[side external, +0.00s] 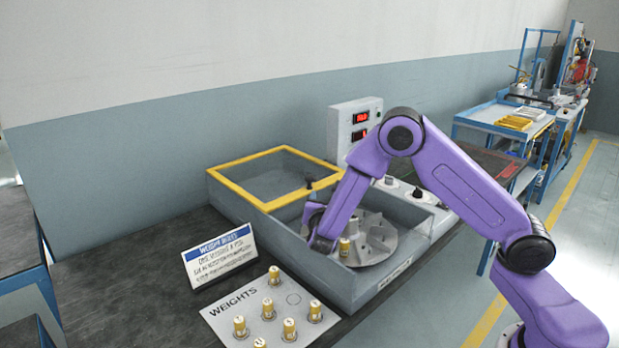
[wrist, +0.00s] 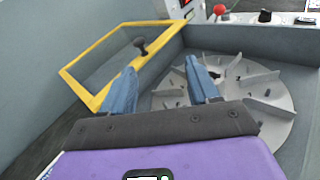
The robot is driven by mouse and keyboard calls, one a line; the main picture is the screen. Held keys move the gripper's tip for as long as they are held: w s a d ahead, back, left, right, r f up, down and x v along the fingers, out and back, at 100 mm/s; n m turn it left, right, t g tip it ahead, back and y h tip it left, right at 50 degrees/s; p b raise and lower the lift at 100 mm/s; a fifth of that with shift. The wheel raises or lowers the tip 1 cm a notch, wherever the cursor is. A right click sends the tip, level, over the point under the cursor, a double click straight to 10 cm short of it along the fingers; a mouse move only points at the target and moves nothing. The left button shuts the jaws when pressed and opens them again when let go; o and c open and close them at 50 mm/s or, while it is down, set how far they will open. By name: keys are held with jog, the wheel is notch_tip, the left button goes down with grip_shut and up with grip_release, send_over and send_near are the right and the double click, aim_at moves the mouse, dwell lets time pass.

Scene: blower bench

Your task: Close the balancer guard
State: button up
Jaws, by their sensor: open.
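The balancer guard (side external: 245,190) is a clear panel in a yellow frame. It lies over the left part of the grey balancer box (side external: 360,290), leaving the right part uncovered. Its black knob (side external: 309,183) stands near its right edge. The wrist view shows the guard (wrist: 84,92) at upper left, with the knob (wrist: 140,46) beyond my left finger. My gripper (wrist: 161,75) is open and empty, over the uncovered part of the box. In the side view the purple wrist (side external: 322,238) hides much of the fingers. The bladed rotor (side external: 375,245) lies below and to the right.
A brass weight (side external: 344,246) stands at the rotor near my wrist. A weights plate (side external: 228,310) with several brass weights and a sign (side external: 220,258) stand in front of the box. Behind are a display unit (side external: 345,128) and a red knob (wrist: 220,10).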

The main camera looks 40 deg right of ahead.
aim_at(310, 179)
jog(key=w+d+f+n+t, duration=0.1)
jog(key=w+d, duration=0.2)
jog(key=w, duration=0.3)
jog(key=w+d+f+n, duration=0.1)
jog(key=w+d, duration=0.3)
jog(key=w, duration=0.2)
jog(key=w+d+f+n+t, duration=0.1)
jog(key=w+d, duration=0.3)
jog(key=w, duration=0.2)
jog(key=shift+w+f+t+y, duration=0.1)
jog(key=shift+f+t+y, duration=0.05)
jog(key=shift+t+y, duration=0.2)
grip_shut()
